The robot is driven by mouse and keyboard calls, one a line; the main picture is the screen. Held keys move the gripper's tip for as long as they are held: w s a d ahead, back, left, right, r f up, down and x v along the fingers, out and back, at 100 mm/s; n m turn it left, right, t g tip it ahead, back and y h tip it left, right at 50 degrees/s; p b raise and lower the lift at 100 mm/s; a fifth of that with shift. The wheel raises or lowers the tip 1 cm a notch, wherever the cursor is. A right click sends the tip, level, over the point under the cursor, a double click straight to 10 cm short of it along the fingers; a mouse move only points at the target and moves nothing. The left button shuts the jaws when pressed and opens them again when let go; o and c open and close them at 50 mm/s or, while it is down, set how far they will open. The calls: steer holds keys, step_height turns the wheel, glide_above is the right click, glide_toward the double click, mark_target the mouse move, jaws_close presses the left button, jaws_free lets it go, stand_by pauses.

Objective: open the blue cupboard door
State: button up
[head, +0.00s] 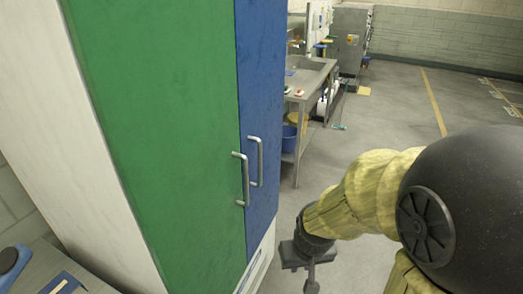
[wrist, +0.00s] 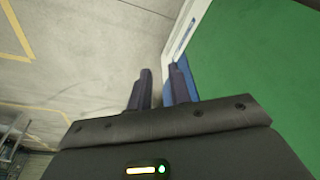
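The blue cupboard door (head: 262,85) is the narrow-looking right door of a tall cupboard in the head view. It looks closed, flush beside the green door (head: 160,120). Its upright metal bar handle (head: 261,162) sits near the edge shared with the green door. My gripper (head: 311,284) is to the right of and below that handle, apart from it. In the wrist view my gripper (wrist: 160,76) has its two dark fingers apart with nothing between them. A strip of blue door (wrist: 190,80) shows behind the right finger, beside the green door (wrist: 260,60); no handle shows there.
The green door has a similar handle (head: 246,180) close to the left. A metal sink bench (head: 312,75) with a blue bucket (head: 289,138) stands behind the cupboard. A worktop (head: 50,270) is at lower left. Open grey floor (head: 400,105) lies to the right.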

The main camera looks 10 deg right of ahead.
steer(key=shift+s, duration=0.15)
steer(key=w+d+f+n+t+y+p, duration=0.15)
steer(key=w+n+t, duration=0.4)
steer(key=w, duration=1.15)
steer(key=w+d+r+t+y+p, duration=0.1)
steer(key=w+r+t+y, duration=0.5)
steer(key=t, duration=0.2)
steer(key=shift+d+m+p, duration=0.15)
steer(key=shift+m+p, duration=0.2)
steer(key=shift+w+r, duration=0.1)
steer(key=shift+w, duration=0.1)
